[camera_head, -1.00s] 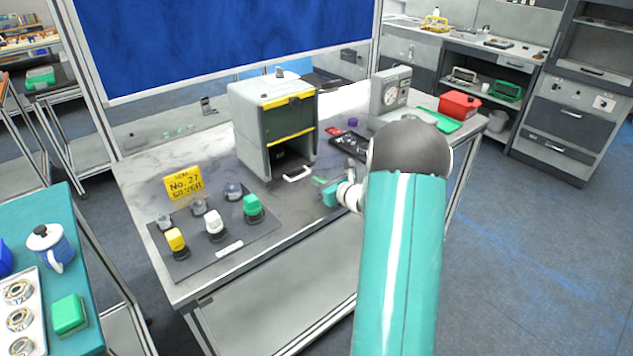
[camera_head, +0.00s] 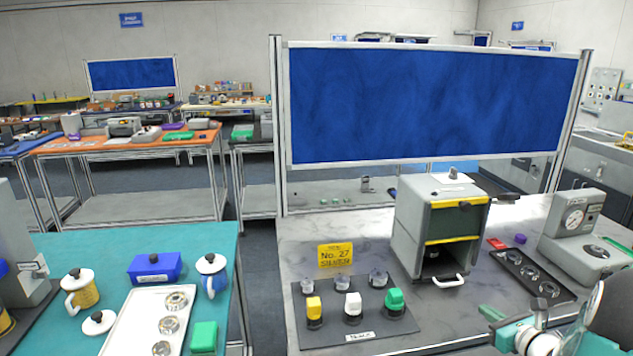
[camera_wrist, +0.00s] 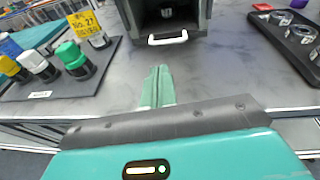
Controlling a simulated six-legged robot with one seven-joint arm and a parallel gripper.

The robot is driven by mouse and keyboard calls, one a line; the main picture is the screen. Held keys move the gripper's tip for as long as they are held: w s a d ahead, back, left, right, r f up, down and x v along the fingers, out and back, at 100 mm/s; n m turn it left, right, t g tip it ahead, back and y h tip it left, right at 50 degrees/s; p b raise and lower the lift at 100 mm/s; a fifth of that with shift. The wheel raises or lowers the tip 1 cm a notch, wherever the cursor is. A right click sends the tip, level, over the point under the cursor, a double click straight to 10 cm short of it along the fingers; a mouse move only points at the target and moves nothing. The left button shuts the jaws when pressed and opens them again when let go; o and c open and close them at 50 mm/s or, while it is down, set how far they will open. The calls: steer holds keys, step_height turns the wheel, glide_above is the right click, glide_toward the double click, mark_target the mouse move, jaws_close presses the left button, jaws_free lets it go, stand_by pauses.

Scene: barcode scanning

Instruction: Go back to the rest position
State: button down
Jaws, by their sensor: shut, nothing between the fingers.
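My gripper (camera_head: 494,313) is at the lower right of the head view, above the front part of the marble-topped table (camera_head: 330,233). Its green fingers (camera_wrist: 158,87) show in the middle of the wrist view, pressed together with nothing between them. They point towards the grey box-shaped device (camera_head: 440,220), which has yellow edges, an open dark front and a white handle (camera_head: 449,281). The handle also shows in the wrist view (camera_wrist: 168,38), ahead of the fingertips and apart from them.
A dark mat (camera_head: 330,328) with yellow-, white- and green-capped bottles lies left of the gripper. A black tray (camera_head: 535,275) and a grey dial device (camera_head: 578,235) stand to the right. A teal table (camera_head: 130,243) with mugs is at left.

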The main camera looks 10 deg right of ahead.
steer(key=s+a+r+n+g+y, duration=0.25)
steer(key=a+n, duration=0.35)
steer(key=a, duration=0.3)
steer(key=s+a+r+n+g+y, duration=0.1)
steer(key=s+a+r+n+g, duration=0.2)
steer(key=a+n, duration=0.5)
steer(key=s+a+r+n+g+y, duration=0.1)
steer(key=a+r+n+g+y, duration=0.2)
steer(key=a, duration=0.8)
steer(key=s+a+r+n+h, duration=0.2)
steer(key=s+n+h, duration=0.2)
steer(key=s+n, duration=0.3)
steer(key=s+a+r+n+h, duration=0.3)
steer(key=s+n+h, duration=0.1)
steer(key=s+n, duration=0.4)
steer(key=shift+a+n+g, duration=0.15)
steer(key=shift+n+g, duration=0.3)
steer(key=shift+n, duration=0.55)
